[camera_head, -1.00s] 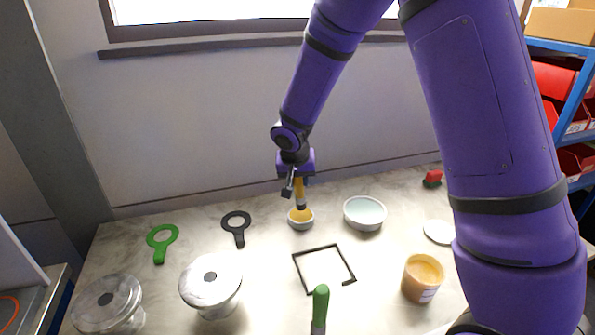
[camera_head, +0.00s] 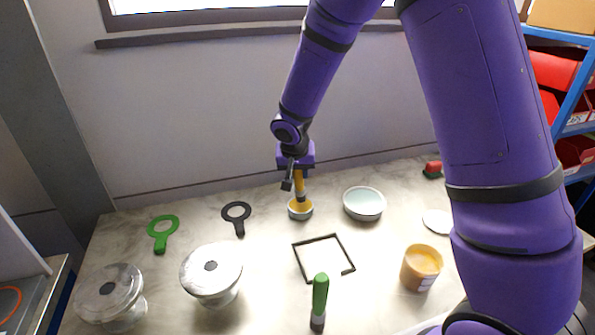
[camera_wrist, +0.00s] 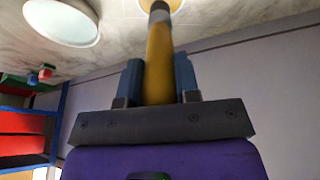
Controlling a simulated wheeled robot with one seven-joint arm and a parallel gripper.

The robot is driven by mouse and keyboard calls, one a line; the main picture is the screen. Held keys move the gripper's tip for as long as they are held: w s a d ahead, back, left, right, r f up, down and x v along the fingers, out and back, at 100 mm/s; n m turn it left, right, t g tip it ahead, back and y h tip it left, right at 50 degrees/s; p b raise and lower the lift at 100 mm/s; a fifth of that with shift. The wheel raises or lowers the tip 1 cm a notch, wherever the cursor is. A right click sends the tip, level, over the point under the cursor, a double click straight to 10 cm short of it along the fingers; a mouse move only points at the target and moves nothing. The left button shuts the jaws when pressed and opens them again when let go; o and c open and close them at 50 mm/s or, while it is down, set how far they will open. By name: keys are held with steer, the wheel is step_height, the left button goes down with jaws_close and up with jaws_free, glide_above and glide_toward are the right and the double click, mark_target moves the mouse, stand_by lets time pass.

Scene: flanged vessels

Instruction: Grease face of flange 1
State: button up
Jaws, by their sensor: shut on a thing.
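My gripper (camera_head: 298,172) is shut on the yellow handle of a brush (camera_head: 299,186). The handle also shows between the two fingers in the wrist view (camera_wrist: 158,62). The brush stands nearly upright with its lower end in a small bowl (camera_head: 292,214) holding yellow stuff; its bristles are hidden there. Two silvery flanged vessels stand at the front left: one at the far left (camera_head: 105,288) and one to its right (camera_head: 215,268). Their round top faces look pale, each with a dark centre hole. I cannot tell which is flange 1.
A pale larger bowl (camera_head: 364,203) stands right of the small bowl. A green ring tool (camera_head: 163,233), a black ring tool (camera_head: 237,216), a black square frame (camera_head: 324,258), a green-handled tool (camera_head: 319,297), an orange tub (camera_head: 420,267) and a white disc (camera_head: 437,221) are on the table.

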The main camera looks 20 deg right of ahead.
steer(key=shift+f, duration=0.75)
stand_by(1.5)
steer(key=shift+r, duration=3.55)
